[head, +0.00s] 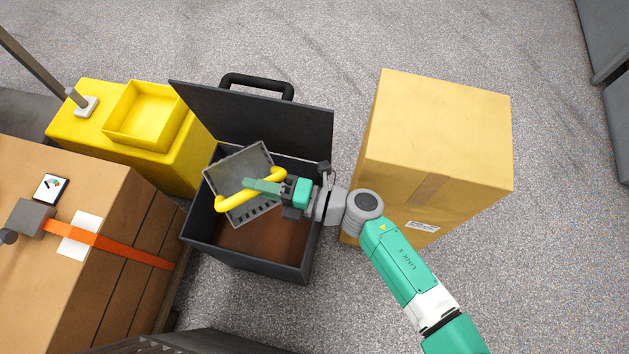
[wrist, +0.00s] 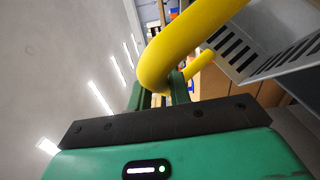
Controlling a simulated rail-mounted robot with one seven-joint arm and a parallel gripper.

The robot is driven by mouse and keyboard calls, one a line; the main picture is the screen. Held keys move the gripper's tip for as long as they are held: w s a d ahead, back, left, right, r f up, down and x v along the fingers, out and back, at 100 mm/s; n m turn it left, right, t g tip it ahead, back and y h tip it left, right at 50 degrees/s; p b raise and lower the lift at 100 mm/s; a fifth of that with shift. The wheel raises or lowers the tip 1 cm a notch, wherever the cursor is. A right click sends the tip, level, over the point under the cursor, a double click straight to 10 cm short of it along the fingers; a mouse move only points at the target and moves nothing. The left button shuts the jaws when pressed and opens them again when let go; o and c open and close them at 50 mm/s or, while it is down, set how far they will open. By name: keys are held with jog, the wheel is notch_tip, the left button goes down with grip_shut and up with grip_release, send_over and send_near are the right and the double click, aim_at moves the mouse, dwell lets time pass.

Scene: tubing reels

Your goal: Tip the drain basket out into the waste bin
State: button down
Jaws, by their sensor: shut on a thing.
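The drain basket (head: 237,173) is a grey slotted box with a yellow handle (head: 236,203). My gripper (head: 262,187) is shut on the yellow handle and holds the basket, tilted, over the open waste bin. The waste bin (head: 250,262) is a dark box with its lid (head: 255,118) raised at the back and a brown floor showing inside. In the wrist view the yellow handle (wrist: 165,60) lies between my green fingers, and the basket's slotted grey side (wrist: 270,45) is at the upper right. I cannot tell whether anything is left in the basket.
A tall cardboard box (head: 440,140) stands close to the bin's right, beside my arm. A yellow cabinet with a yellow tray (head: 143,118) is at the left. A strapped cardboard box (head: 80,275) is at the lower left. Open floor lies behind the bin.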

jog(key=shift+a+r, duration=0.1)
jog(key=shift+r, duration=0.05)
jog(key=w+a+r+m+g+h+p, duration=0.2)
jog(key=w+p, duration=0.4)
jog(key=p, duration=0.5)
jog(key=a+m+h, duration=0.1)
jog(key=m+h, duration=0.1)
jog(key=shift+a+h, duration=0.3)
jog(key=shift+a, duration=0.05)
jog(key=shift+r, duration=0.1)
dwell(0.3)
